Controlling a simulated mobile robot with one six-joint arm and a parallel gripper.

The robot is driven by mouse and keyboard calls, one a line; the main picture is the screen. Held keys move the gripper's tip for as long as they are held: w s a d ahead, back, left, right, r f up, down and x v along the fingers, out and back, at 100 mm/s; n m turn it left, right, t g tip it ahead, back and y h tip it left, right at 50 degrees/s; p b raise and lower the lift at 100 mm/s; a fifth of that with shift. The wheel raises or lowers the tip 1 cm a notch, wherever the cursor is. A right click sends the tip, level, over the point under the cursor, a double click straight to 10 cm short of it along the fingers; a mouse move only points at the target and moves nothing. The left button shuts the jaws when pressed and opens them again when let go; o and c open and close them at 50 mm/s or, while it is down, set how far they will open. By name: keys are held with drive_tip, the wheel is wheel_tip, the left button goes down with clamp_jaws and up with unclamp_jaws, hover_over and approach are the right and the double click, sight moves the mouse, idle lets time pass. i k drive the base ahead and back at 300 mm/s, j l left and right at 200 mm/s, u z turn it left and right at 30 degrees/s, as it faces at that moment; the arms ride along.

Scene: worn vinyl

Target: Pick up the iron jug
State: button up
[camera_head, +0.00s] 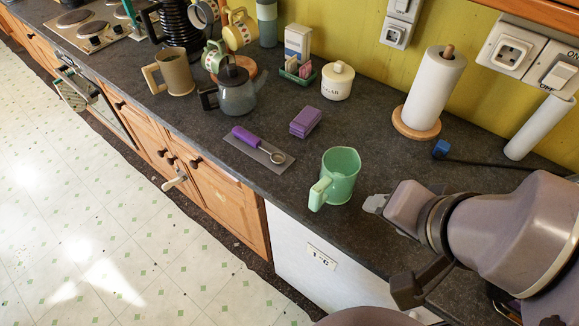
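A mint-green jug (342,174) stands upright near the front edge of the dark counter, its handle toward the lower left. A tan jug-like vessel (177,74) with a handle stands farther back at the left. A grey lidded pot (238,97) with a dark handle stands to its right. I cannot tell by look which vessel is the iron jug. My gripper (374,204) is just right of the mint-green jug, low over the counter, with a small gap between them. Its fingers are seen nearly edge-on, so their opening is unclear. Nothing shows held in it.
A purple-handled tool on a grey plate (261,147) and a purple sponge-like block (305,121) lie left of the mint-green jug. A sugar pot (338,80), paper towel roll (434,92) and mug stand (240,66) are behind. A cable with a blue end (441,148) lies behind my gripper.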

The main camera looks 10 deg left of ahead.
sight(341, 166)
drive_tip(key=k+j+z, duration=0.15)
drive_tip(key=k+j, duration=0.2)
drive_tip(key=j, duration=0.2)
drive_tip(key=k+j+z, duration=0.15)
drive_tip(key=k+j, duration=0.25)
drive_tip(key=j, duration=0.15)
